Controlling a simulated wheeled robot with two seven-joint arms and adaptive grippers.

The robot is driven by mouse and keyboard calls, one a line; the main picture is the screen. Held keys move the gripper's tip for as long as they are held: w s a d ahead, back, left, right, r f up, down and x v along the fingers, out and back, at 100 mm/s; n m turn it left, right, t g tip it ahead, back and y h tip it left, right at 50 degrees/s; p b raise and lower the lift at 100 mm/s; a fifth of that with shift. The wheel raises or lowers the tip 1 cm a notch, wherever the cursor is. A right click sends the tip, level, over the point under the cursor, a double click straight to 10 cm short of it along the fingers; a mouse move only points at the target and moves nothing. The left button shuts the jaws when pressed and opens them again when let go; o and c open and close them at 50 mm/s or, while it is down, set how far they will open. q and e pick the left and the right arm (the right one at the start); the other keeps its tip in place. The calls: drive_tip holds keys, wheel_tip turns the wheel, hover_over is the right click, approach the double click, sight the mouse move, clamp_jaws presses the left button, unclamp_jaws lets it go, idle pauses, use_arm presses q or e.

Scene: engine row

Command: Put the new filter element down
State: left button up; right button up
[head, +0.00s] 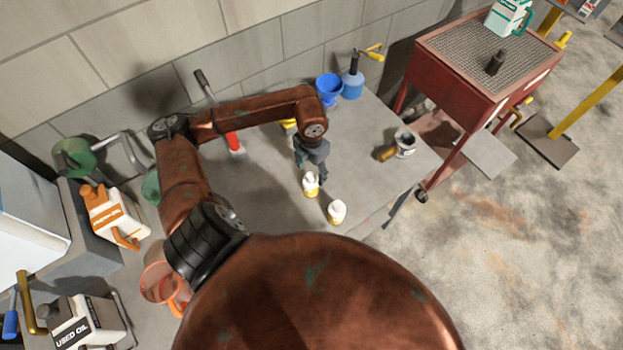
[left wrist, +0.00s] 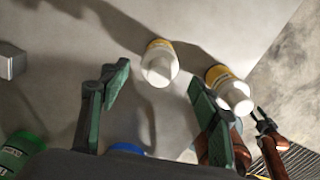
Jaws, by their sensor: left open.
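Two similar white pieces with yellow lower parts stand on the grey bench (head: 258,191). One white-and-yellow piece (head: 311,185) is just by my left gripper (head: 312,174); the other (head: 337,212) stands apart, nearer the bench's front edge. I cannot tell which is the new filter element. My left gripper is open, its fingers pointing down. In the left wrist view, one piece (left wrist: 159,63) shows beyond the gap between the fingers, and the other (left wrist: 229,90) shows beside the right-hand finger. Contact with the fingers cannot be judged. My right gripper is not clearly seen.
A blue funnel (head: 329,87) and a blue bottle (head: 352,85) stand at the back. A metal cup (head: 405,144) and a brass-coloured cylinder (head: 386,154) are at the right. A red cart (head: 455,80) stands beyond the bench. Jugs, including an orange-marked one (head: 113,218), are left.

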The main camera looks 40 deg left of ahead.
use_arm(q)
drive_tip(key=shift+r, duration=1.65)
drive_tip(key=shift+f, duration=0.1)
